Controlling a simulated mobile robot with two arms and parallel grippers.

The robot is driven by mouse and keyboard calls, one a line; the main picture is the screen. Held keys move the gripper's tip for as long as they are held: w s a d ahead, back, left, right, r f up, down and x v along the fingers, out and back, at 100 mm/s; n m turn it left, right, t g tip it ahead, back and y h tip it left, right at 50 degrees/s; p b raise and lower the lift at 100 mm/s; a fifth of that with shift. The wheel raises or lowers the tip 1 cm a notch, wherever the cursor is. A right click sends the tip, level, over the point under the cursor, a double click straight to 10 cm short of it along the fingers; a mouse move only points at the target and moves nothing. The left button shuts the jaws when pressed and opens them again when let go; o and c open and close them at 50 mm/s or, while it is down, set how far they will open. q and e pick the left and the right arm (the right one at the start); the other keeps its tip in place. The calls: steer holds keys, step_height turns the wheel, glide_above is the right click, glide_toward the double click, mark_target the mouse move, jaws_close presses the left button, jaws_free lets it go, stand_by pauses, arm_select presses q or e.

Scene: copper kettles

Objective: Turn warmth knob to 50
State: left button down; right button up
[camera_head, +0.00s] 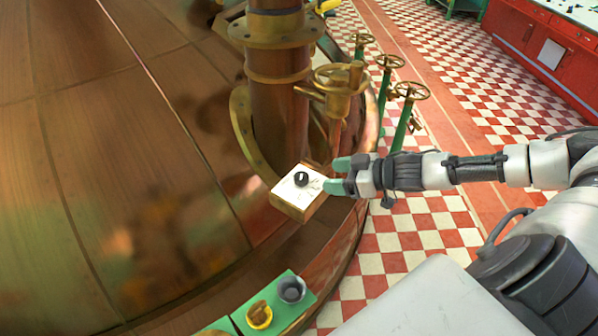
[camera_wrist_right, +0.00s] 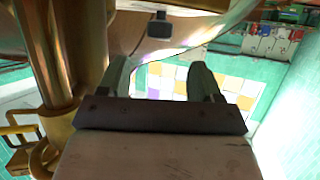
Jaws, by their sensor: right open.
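The warmth knob is probably the small black knob (camera_head: 301,178) on the white face of a small box (camera_head: 284,193) on the copper kettle's side; I cannot read its markings or setting. My right gripper (camera_head: 338,175), with green fingertips, is open just right of the box. Its fingers point left toward the knob and are apart from it, with nothing between them. In the right wrist view the open fingers (camera_wrist_right: 160,80) frame a gap, and a small dark block (camera_wrist_right: 160,27) shows beyond them; I cannot tell whether it is the knob. My left gripper is not in view.
The large copper kettle (camera_head: 110,150) fills the left. A copper pipe (camera_head: 278,110) and brass valve wheel (camera_head: 340,78) stand behind the box. A green panel (camera_head: 285,315) carries a yellow-based knob (camera_head: 259,315) and a grey one (camera_head: 291,289). Checkered floor (camera_head: 400,235) lies right.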

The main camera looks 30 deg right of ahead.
mark_target(303, 176)
steer(key=p+x, duration=0.2)
steer(key=x, duration=0.6)
steer(key=shift+w+a+r+p, duration=0.1)
steer(key=shift+p, duration=0.2)
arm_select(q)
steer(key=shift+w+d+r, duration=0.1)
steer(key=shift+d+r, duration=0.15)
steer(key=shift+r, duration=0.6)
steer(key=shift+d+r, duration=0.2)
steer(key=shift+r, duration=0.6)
arm_select(e)
steer(key=shift+w+a+f, duration=0.3)
steer(key=shift+w+f, duration=0.05)
steer(key=shift+w, duration=0.1)
steer(key=shift+c, duration=0.3)
